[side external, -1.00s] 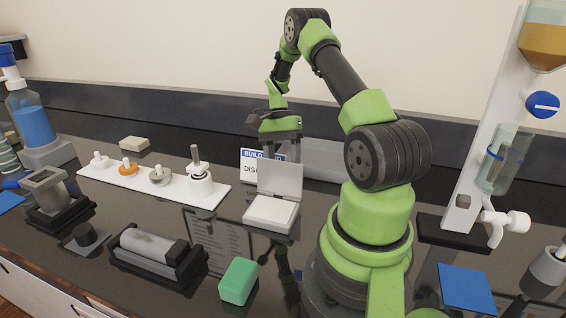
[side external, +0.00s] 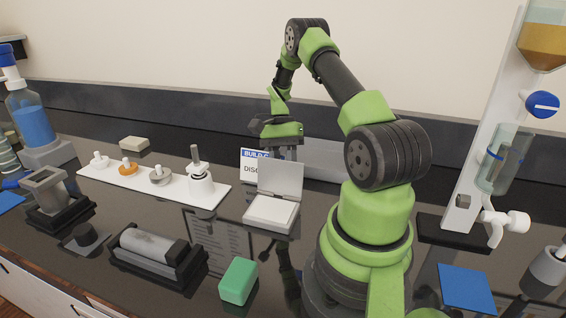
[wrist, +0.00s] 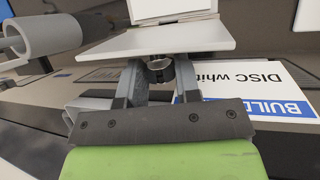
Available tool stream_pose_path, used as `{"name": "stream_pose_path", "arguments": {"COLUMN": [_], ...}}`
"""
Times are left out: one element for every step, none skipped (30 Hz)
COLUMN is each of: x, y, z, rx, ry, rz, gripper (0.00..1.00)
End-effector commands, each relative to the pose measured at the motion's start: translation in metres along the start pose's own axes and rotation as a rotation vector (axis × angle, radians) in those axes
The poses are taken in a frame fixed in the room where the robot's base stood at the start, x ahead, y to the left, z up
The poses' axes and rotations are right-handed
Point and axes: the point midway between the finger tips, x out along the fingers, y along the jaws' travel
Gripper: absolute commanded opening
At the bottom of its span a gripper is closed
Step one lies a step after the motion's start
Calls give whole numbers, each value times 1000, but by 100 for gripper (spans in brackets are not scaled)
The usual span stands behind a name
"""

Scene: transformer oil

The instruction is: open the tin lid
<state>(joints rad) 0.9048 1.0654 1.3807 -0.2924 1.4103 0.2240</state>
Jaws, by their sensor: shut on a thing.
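The tin (side external: 270,224) is a pale, shallow box on the dark bench in the side view, left of my arm's base. Its grey lid (side external: 279,180) stands up steeply from the tin's back edge, so the tin is open and its white inside shows. My gripper (side external: 283,158) is behind the lid, its fingertips mostly hidden there. In the wrist view, my gripper (wrist: 158,72) is shut on a small dark round knob (wrist: 160,64) at the pale lid panel (wrist: 200,45).
A sign reading BUILD and DISC (side external: 250,166) stands just behind the tin. A white rack (side external: 130,185) with several capped pieces is at left. A green block (side external: 238,281) lies in front. A stand with a glass vessel (side external: 505,160) is at right.

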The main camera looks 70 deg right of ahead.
Motion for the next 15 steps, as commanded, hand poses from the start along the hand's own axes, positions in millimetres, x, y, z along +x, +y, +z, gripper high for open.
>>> {"name": "stream_pose_path", "arguments": {"x": [0, 0, 0, 0, 0, 0, 0, 0, 0, 0, 0, 0, 0, 0, 0], "y": [0, 0, 0, 0, 0, 0, 0, 0, 0, 0, 0, 0, 0, 0, 0], "z": [-1, -1, -1, -1, -1, -1, -1, -1, -1, -1, -1, -1, -1, -1, -1], "rx": [0, -1, -2, -2, -2, -2, -2, -2, -2, -2, -2, -2, -2, -2, -2], "ry": [-7, -9, -9, -9, -9, -9, -8, -8, -8, -8, -8, -8, -8, -8, -8], "rz": [-2, -2, -2, -2, -2, -2, -2, -2, -2, -2, -2, -2, -2, -1, -1], "gripper": [0, 0, 0, 0, 0, 0, 0, 0, 35, 42, 49, 57, 57, 57, 57]}}
